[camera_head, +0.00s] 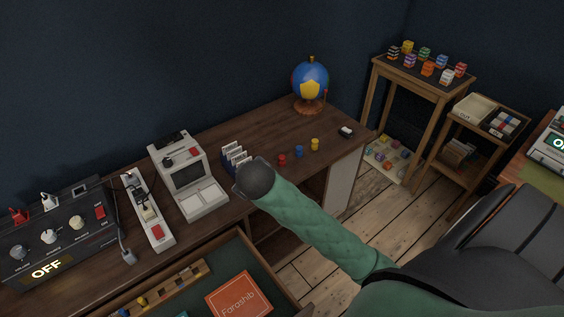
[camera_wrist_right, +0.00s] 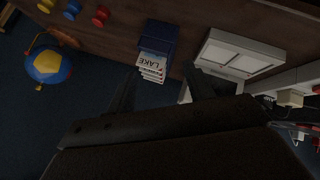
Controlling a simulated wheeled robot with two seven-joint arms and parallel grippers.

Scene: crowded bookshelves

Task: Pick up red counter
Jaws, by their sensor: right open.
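The red counter (camera_head: 282,160) stands on the brown wooden desk (camera_head: 262,137), left of a blue counter (camera_head: 299,151) and a yellow counter (camera_head: 315,144). The red counter also shows near the top edge of the right wrist view (camera_wrist_right: 101,16), with the blue one (camera_wrist_right: 72,10) beside it. My right arm reaches in from the right in the head view; its dark end hides the fingers there. My right gripper (camera_wrist_right: 160,72) is open in the wrist view, with the card holder between and beyond its fingertips. The red counter is outside the fingers, to their upper left. My left gripper is not in view.
The card holder (camera_head: 235,154) stands close left of the red counter. A white machine (camera_head: 188,175) and a power strip (camera_head: 148,210) are further left. A globe (camera_head: 310,85) stands behind the counters. An open drawer (camera_head: 267,250) juts out in front.

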